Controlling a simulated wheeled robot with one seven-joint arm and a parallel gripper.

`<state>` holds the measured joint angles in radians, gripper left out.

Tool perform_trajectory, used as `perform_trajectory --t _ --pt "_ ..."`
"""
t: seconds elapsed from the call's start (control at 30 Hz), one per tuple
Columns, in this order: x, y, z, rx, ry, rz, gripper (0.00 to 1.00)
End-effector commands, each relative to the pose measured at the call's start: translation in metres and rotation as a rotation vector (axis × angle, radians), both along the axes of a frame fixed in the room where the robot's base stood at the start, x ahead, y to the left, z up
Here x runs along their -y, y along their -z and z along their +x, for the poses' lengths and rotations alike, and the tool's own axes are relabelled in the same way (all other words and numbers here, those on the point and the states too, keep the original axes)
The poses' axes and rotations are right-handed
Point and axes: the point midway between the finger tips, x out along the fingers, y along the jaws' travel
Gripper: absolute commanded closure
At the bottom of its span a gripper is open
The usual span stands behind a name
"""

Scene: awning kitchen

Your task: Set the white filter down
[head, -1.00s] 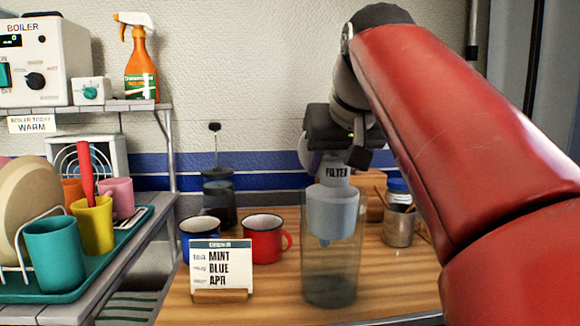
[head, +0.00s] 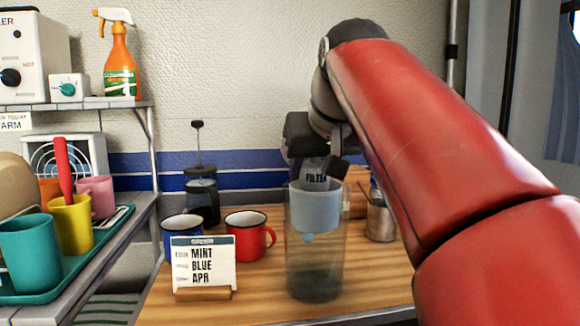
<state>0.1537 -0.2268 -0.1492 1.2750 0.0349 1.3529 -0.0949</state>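The white filter (head: 315,175), with the word FILTER on it, shows just under my gripper (head: 318,160). My gripper points down and seems shut on the filter's upper part, though its dark body hides the grip. The filter's lower part is hidden in a pale funnel-shaped holder (head: 316,209). The holder sits in the upper part of a tall clear cylinder (head: 317,262). The cylinder stands on the wooden table, with something dark at its bottom. Whether the filter touches the holder's inside cannot be seen.
A card (head: 203,262) reading MINT, BLUE, APR stands left of the cylinder. Behind it are a red mug (head: 246,238), a blue mug (head: 178,232) and a French press (head: 203,195). A metal cup (head: 380,221) stands to the right. The table front is clear.

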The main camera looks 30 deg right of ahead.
Motion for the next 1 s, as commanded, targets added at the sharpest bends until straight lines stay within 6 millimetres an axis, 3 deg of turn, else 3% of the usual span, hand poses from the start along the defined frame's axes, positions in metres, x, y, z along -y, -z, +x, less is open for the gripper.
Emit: perform_trajectory --t 0.03,0.17,0.3,0.7,1.0 --pt "0.0 0.012 0.001 -0.034 0.0 0.009 0.41" --pt "0.0 0.009 0.001 -0.035 0.001 0.008 0.37" --pt "0.0 -0.007 -0.001 -0.032 0.001 0.008 0.34" --pt "-0.012 -0.075 -0.058 -0.02 -0.001 0.005 0.34" --pt "-0.016 -0.095 -0.077 -0.02 -0.001 0.005 0.34"
